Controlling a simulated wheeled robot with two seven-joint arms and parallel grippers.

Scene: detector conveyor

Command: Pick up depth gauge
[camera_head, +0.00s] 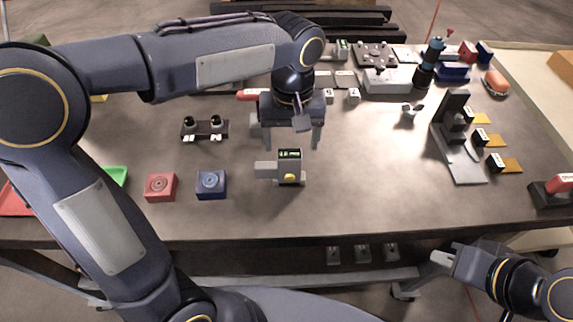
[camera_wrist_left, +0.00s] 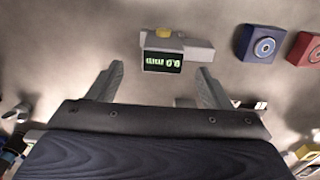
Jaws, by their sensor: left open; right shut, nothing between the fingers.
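The depth gauge (camera_head: 290,170) is a grey block with a green lit display and a yellow round part. It stands on the dark table near the front middle. It also shows in the left wrist view (camera_wrist_left: 178,47), upside down, beyond the fingertips. My left gripper (camera_head: 288,138) is open and empty, pointing down just behind the gauge. Its two fingers also show in the left wrist view (camera_wrist_left: 162,75), and the gauge is not between them. My right gripper (camera_head: 442,258) is shut and empty, low in front of the table at the right.
A red block (camera_head: 161,187) and a blue block (camera_head: 211,184) sit left of the gauge. A black stand (camera_head: 455,120) on a grey base is at the right. Other instruments line the back. The table right of the gauge is clear.

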